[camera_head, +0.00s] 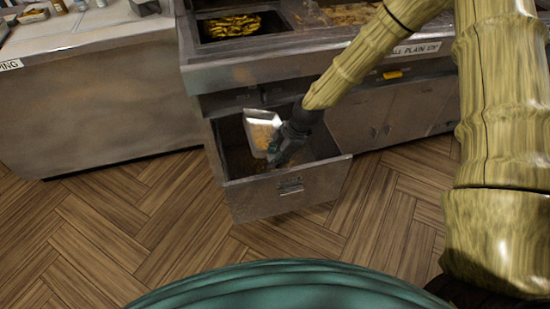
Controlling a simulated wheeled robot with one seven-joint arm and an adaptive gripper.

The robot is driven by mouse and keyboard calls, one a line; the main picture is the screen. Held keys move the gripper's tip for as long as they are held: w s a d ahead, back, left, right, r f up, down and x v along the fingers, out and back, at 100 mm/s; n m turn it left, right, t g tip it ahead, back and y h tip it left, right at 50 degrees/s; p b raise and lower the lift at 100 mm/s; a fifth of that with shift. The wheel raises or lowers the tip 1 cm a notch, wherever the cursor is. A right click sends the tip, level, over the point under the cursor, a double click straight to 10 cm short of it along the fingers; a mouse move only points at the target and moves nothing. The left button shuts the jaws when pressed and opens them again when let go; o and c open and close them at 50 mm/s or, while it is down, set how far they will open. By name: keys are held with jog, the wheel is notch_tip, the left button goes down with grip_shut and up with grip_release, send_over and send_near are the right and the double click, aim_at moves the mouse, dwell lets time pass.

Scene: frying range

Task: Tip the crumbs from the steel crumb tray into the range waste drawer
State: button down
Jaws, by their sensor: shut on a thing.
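The steel crumb tray (264,119) is a small, light metal tray with golden crumbs (264,136) showing on it. It is over the open range waste drawer (290,197) and looks tilted. My gripper (278,152) is shut on the tray at its right side. The drawer is pulled out from under the range, with a dark inside and a handle on its front. My gripper and the tray hide part of the inside, so I cannot tell what lies at its bottom.
The range (240,72) stands behind the drawer, with a fryer basin of yellow food (232,26) on top. A steel counter (95,110) stands at the left with small items at its back. The wooden floor (150,220) in front is clear.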

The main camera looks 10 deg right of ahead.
jog(key=shift+d+r+y+b, duration=0.25)
jog(key=shift+d+y+b, duration=0.05)
jog(key=shift+y+b, duration=0.4)
jog(key=shift+d+y+b, duration=0.2)
jog(key=shift+y+b, duration=0.4)
jog(key=d+y+b, duration=0.1)
jog(key=b, duration=0.2)
jog(key=shift+w+y, duration=0.1)
jog(key=shift+y, duration=0.2)
jog(key=shift+r+b, duration=0.1)
jog(key=shift+b, duration=0.4)
jog(key=shift+d+y+b, duration=0.15)
jog(key=shift+y+b, duration=0.25)
jog(key=shift+b, duration=0.55)
jog(key=shift+d+r+y+b, duration=0.15)
jog(key=shift+y+b, duration=0.15)
jog(key=shift+b, duration=0.65)
jog(key=shift+d+m+y+b, duration=0.3)
jog(key=shift+y+b, duration=0.1)
jog(key=shift+b, duration=0.85)
jog(key=y+b, duration=0.1)
jog(key=b, duration=0.3)
jog(key=d+y+b, duration=0.1)
jog(key=b, duration=0.3)
jog(key=d+y+b, duration=0.1)
jog(key=b, duration=0.3)
jog(key=shift+r+y, duration=0.3)
jog(key=shift+d+r+y+b, duration=0.25)
jog(key=shift+y+b, duration=0.05)
jog(key=shift+b, duration=1.05)
